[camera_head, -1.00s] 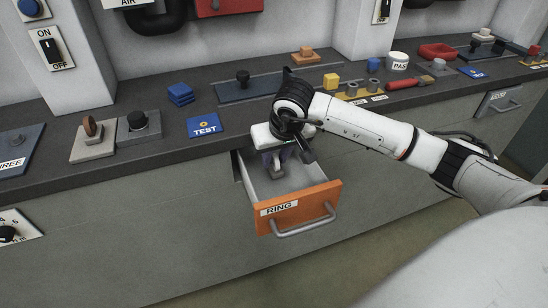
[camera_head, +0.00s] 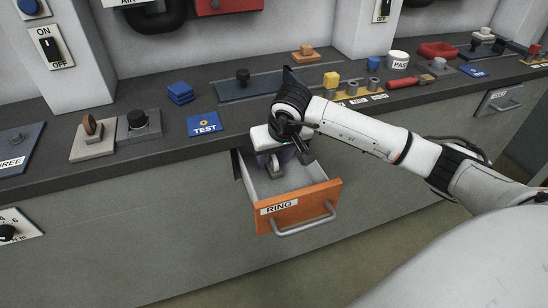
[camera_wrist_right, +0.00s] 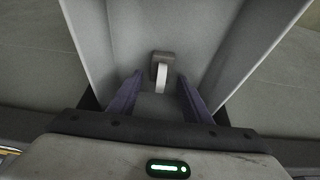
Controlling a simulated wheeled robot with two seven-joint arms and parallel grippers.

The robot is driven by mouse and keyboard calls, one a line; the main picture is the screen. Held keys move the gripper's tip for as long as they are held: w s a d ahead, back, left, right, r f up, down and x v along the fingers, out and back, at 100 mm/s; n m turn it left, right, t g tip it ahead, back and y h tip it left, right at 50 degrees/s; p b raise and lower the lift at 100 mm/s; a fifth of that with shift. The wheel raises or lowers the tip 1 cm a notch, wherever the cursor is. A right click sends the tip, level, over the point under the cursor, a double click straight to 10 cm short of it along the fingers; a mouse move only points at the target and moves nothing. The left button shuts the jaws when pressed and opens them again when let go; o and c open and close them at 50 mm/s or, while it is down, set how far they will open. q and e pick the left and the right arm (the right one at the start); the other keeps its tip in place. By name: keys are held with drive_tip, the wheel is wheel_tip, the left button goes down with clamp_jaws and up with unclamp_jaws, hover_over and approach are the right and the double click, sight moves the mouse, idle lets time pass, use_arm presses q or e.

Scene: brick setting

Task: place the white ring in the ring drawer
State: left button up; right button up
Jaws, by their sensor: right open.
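The ring drawer (camera_head: 300,206) has an orange front labelled RING and a grey handle, and it is pulled open. My right gripper (camera_head: 277,162) is at the back part of the drawer opening, pointing down into it. In the right wrist view my right gripper (camera_wrist_right: 160,88) is open, its two purple fingers spread apart. A narrow white piece, which looks like the white ring seen edge-on (camera_wrist_right: 161,78), lies between and just beyond the fingertips, against a small grey block. Contact with the drawer floor is hard to tell. My left gripper is not in view.
A dark counter (camera_head: 100,176) runs above the drawer. The drawer's side walls are close around my right gripper. The floor in front is clear.

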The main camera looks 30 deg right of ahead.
drive_tip(key=v, duration=1.2)
drive_tip(key=shift+r+p, duration=0.15)
drive_tip(key=shift+p, duration=0.25)
drive_tip(key=shift+d, duration=0.1)
